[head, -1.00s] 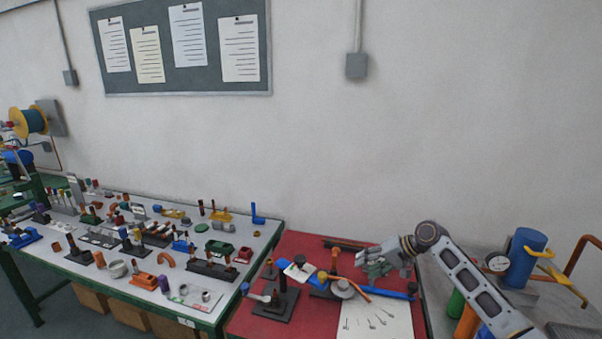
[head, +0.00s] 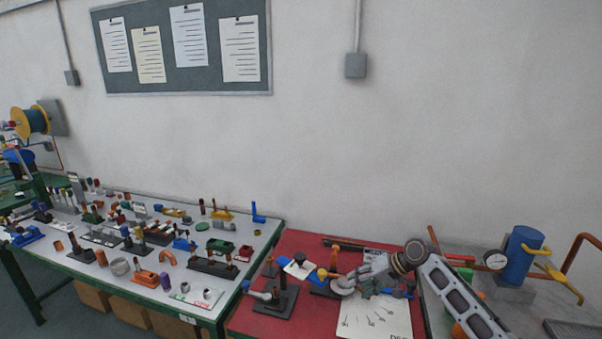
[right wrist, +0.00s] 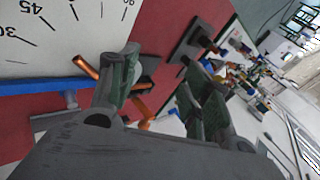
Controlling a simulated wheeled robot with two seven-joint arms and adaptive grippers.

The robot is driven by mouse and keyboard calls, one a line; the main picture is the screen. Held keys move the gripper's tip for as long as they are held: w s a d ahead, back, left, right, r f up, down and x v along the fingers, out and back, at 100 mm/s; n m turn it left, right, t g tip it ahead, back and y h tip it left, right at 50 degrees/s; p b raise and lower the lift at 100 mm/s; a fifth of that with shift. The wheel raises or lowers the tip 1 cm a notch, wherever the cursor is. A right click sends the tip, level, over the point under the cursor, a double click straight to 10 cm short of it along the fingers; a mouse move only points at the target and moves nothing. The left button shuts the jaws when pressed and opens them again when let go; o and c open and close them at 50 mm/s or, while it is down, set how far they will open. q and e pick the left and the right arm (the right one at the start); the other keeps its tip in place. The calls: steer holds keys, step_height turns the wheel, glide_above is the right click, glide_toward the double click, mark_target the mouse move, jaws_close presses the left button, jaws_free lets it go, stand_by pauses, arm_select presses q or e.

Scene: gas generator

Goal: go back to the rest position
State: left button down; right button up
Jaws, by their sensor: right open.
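My right gripper (head: 360,283) is over the red table (head: 262,318) in the head view, just above the back part of a white sheet with angle marks (head: 372,322). In the right wrist view its two fingers (right wrist: 165,92) stand apart with nothing held between them. Behind the fingers lie an orange pipe piece (right wrist: 139,106) and a dark block (right wrist: 193,42). My left gripper is in neither view.
A dark stand with a grey-and-blue fixture (head: 284,296) stands left of my right gripper. A blue cylinder with yellow handles (head: 525,257) and a gauge (head: 495,260) stand at the right. A crowded parts table (head: 232,290) fills the left.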

steer(key=s+a+f, duration=0.1)
steer(key=s+f, duration=0.1)
steer(key=s+a+f+n+h, duration=0.1)
steer(key=s+a+f, duration=0.1)
steer(key=s, duration=0.1)
steer(key=s+a+f+n, duration=0.1)
steer(key=s+f, duration=0.2)
steer(key=shift+s+a+g, duration=0.15)
steer(key=shift+a+g, duration=0.1)
steer(key=shift+g, duration=0.05)
steer(key=s+f+n+h, duration=0.2)
steer(key=s+f+h, duration=0.15)
steer(key=s, duration=1.45)
steer(key=s+d+r+t+h, duration=0.1)
steer(key=s+d+h, duration=0.2)
steer(key=s+d, duration=0.55)
steer(key=s+f+g, duration=0.1)
steer(key=s+f, duration=0.2)
steer(key=f, duration=3)
steer(key=s+d+f, duration=0.1)
steer(key=s+f, duration=0.8)
steer(key=s, duration=0.2)
steer(key=s+d+f+g, duration=0.1)
steer(key=s+d+f, duration=0.1)
steer(key=s+f, duration=0.8)
steer(key=shift+s+d+f+g, duration=0.15)
steer(key=shift+s+d+g, duration=0.15)
steer(key=shift+s, duration=0.45)
